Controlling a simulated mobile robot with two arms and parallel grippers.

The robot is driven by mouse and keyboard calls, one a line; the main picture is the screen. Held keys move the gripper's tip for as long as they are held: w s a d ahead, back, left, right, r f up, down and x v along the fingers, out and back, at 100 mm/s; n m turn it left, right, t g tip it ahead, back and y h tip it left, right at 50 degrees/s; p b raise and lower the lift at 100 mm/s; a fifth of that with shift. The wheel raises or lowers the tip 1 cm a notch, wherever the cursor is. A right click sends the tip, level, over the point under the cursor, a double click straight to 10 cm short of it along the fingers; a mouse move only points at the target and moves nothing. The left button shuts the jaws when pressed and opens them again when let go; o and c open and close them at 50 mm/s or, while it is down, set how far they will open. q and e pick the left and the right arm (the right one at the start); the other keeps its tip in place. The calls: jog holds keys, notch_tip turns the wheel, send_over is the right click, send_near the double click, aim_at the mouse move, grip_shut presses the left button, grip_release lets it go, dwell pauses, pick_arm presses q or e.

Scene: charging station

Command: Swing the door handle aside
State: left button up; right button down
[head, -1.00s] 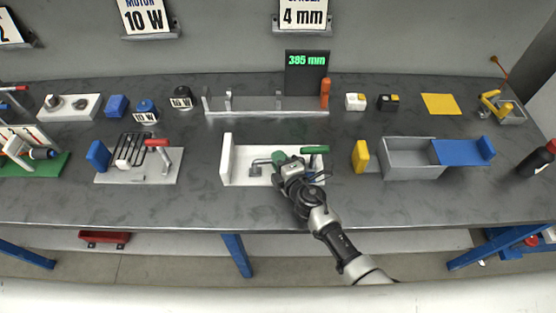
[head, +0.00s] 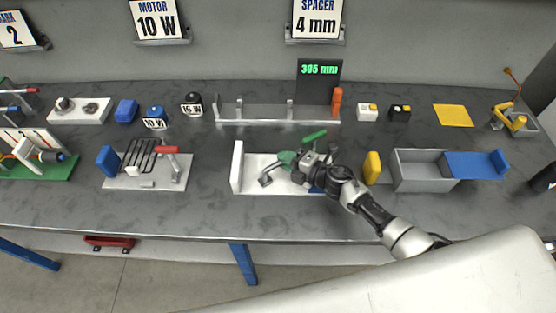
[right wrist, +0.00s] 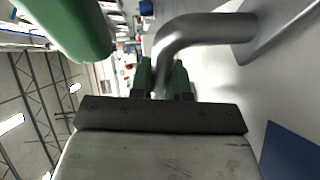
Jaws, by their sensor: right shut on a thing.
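The door handle is a bent grey metal bar (head: 268,178) with green parts on a white base plate (head: 254,186) that has an upright white wall at its left end. My right gripper (head: 308,162) is shut on the handle; it hides part of it in the head view. In the right wrist view the bent bar (right wrist: 205,30) runs from the right into the jaws (right wrist: 162,82), between two dark green pieces. A green grip (head: 314,135) sticks up beside the gripper, pointing to the back right; it also shows in the wrist view (right wrist: 72,25). My left gripper is out of view.
A small blue piece (head: 318,184) lies by my right wrist. A yellow block (head: 373,167) and a grey bin (head: 420,178) with a blue lid stand to the right. A clamp fixture (head: 150,182) stands left. A rail (head: 275,121) runs behind; the bench between is clear.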

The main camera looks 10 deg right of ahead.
dwell(0.3)
jog(key=c, duration=1.1)
grip_release()
jog(key=b+v, duration=0.1)
jog(key=v, duration=1)
